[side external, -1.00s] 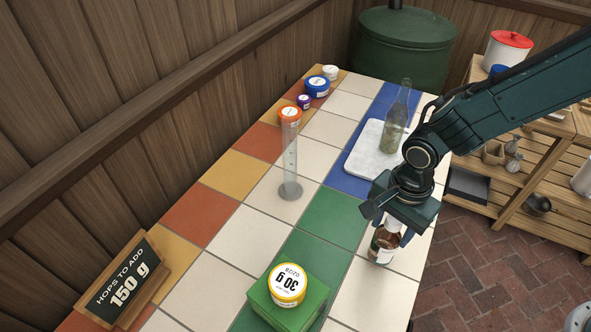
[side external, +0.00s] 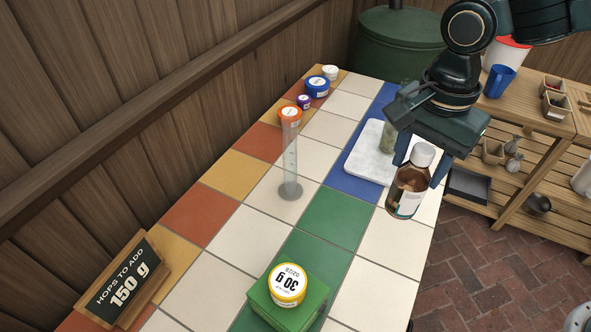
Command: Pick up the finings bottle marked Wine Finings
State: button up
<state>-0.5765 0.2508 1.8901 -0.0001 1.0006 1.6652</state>
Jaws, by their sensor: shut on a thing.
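My gripper (side external: 421,162) is shut on a small brown bottle (side external: 408,190) with a white cap and a pale label. The bottle hangs upright above the right edge of the tiled table (side external: 376,290). The label's writing is too small to read from here, so I cannot tell its marking. The bottle's neck and cap sit between the fingers, and nothing is seen under its base.
A clear measuring cylinder (side external: 290,165) stands mid-table. A white slab (side external: 362,160) holds a glass bottle (side external: 388,138), partly hidden by my gripper. A yellow-rimmed tub (side external: 287,285) sits on a green block (side external: 270,312) in front. A sign (side external: 123,283) stands left; lidded tubs (side external: 317,88) stand at the back.

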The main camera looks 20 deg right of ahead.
jog(key=shift+r, duration=0.5)
jog(key=shift+w, duration=0.1)
